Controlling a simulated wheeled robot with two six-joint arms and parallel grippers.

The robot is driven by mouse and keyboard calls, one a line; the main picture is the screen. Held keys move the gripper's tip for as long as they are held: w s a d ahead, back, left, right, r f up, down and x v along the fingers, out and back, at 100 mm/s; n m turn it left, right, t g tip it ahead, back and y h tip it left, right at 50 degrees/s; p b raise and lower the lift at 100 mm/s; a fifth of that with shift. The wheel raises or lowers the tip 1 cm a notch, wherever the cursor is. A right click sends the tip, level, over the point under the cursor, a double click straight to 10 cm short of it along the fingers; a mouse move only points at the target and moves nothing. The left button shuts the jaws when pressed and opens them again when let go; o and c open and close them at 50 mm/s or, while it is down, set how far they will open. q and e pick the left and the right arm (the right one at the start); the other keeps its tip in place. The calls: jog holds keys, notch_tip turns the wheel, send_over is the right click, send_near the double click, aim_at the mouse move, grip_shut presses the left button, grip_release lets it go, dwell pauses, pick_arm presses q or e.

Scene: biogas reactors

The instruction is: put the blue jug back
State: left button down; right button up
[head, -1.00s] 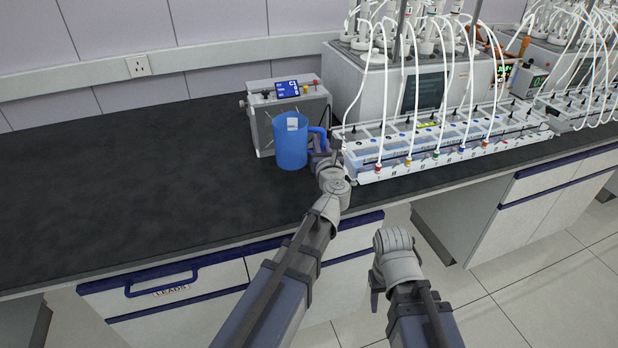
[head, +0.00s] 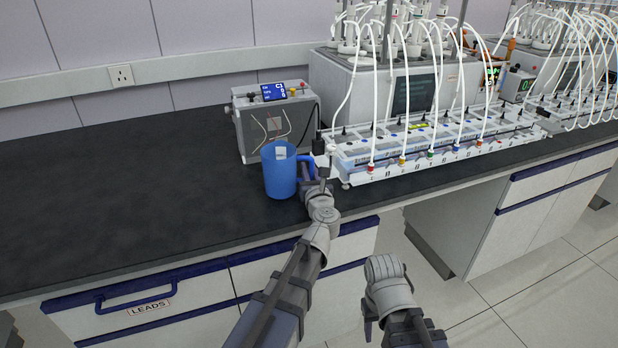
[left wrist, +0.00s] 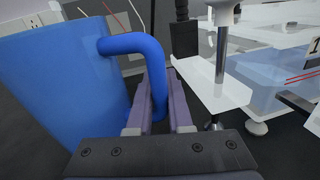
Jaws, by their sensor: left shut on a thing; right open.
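The blue jug (head: 279,174) is upright at the black bench, in front of the grey box with a blue display. I cannot tell whether its base touches the bench top. My left gripper (head: 312,178) is at its right side, shut on the jug's handle. In the left wrist view the jug (left wrist: 62,85) fills the left side, and its handle (left wrist: 140,45) runs down between the fingers of my left gripper (left wrist: 148,118). My right gripper (head: 368,318) hangs in front of the bench, away from the jug; its fingers are small here.
The grey box (head: 245,135) stands close behind the jug. A white rack with tubes (head: 365,172) stands close to the right of my left gripper. The bench top (head: 130,185) is clear to the left. A drawer labelled LEADS (head: 190,298) is below.

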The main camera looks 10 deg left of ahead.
pick_arm(q)
jog(key=shift+f, duration=0.15)
jog(key=c, duration=1.3)
grip_release()
jog(key=shift+f, duration=0.1)
jog(key=shift+o, duration=1)
